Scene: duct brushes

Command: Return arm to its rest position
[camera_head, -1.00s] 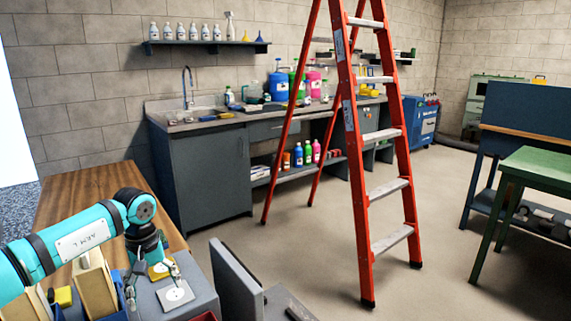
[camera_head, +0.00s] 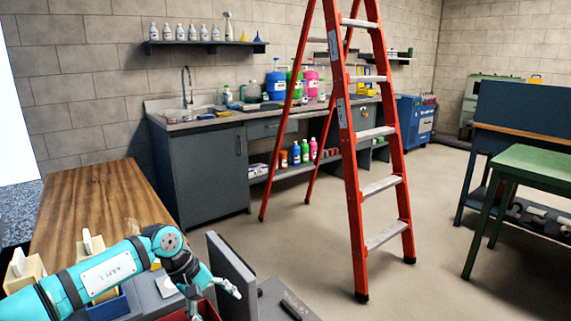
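My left arm (camera_head: 105,275), teal with dark bands and a label, reaches in from the lower left over the near end of the wooden bench. Its gripper (camera_head: 218,294) is to the right of the grey box top, over a red bin (camera_head: 178,316) at the bottom edge. The fingers are spread apart, with nothing seen between them. A white plate (camera_head: 166,287) lies on the grey surface just left of the gripper, partly hidden by the arm. My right arm and gripper are out of view.
A dark grey upright panel (camera_head: 232,266) stands close to the right of the gripper. Wooden blocks (camera_head: 22,271) and a blue tray (camera_head: 108,307) sit by the arm. The wooden bench top (camera_head: 95,200) behind is clear. An orange ladder (camera_head: 352,180) stands on open floor.

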